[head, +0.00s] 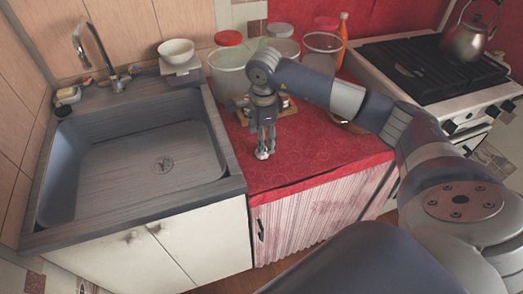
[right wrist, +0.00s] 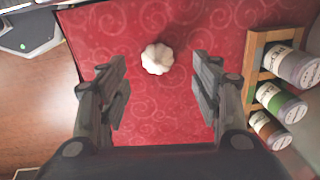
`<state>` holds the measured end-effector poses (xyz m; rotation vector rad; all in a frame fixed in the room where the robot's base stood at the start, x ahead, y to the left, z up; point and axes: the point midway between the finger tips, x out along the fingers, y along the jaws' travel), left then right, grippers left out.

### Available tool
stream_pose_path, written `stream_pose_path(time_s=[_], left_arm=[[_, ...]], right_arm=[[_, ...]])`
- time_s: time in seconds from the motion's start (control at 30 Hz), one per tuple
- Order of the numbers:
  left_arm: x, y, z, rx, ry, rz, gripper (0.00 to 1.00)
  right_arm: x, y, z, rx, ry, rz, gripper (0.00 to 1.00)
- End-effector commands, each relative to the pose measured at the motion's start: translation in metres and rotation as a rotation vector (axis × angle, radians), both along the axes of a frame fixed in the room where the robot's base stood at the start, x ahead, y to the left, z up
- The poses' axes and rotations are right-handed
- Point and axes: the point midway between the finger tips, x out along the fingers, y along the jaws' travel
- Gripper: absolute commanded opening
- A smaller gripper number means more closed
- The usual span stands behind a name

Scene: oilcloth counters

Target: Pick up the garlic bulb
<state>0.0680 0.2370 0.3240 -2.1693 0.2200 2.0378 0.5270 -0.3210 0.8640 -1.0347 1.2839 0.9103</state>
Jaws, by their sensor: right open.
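A white garlic bulb (right wrist: 157,59) lies on the red patterned oilcloth (right wrist: 165,20), between and slightly beyond my right fingertips in the right wrist view. In the head view the bulb (head: 262,154) shows small at the lower end of my right gripper (head: 265,147), mostly covered by the fingers. My right gripper (right wrist: 160,65) points down over the counter, its jaws apart with nothing held between them. My left gripper is not in view.
A wooden rack (right wrist: 256,75) with several jars stands right of my right gripper in the wrist view. In the head view a grey sink (head: 140,160) is left of the red counter, tubs (head: 231,72) stand behind, and a stove (head: 430,65) is at right. Counter front is clear.

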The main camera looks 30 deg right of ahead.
Motion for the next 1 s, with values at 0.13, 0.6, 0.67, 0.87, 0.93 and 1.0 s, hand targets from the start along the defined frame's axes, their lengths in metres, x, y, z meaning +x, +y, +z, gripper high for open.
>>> stream_pose_path(time_s=[0.13,0.6,0.67,0.87,0.93,1.0], left_arm=[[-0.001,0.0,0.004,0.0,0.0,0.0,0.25],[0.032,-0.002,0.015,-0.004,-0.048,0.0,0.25],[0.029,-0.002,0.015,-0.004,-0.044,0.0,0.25],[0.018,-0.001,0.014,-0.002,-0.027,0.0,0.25],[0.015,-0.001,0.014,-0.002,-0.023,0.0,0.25],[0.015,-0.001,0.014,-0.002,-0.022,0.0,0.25]], right_arm=[[-0.001,0.0,-0.011,0.001,0.002,0.0,0.59],[0.0,-0.002,-0.055,0.003,-0.002,0.0,0.59],[0.0,-0.002,-0.055,0.003,-0.002,0.0,0.59],[0.0,-0.002,-0.055,0.002,-0.002,0.0,0.26],[0.0,-0.002,-0.055,0.002,-0.002,0.0,0.22],[0.0,-0.002,-0.055,0.002,-0.002,0.0,0.22]])
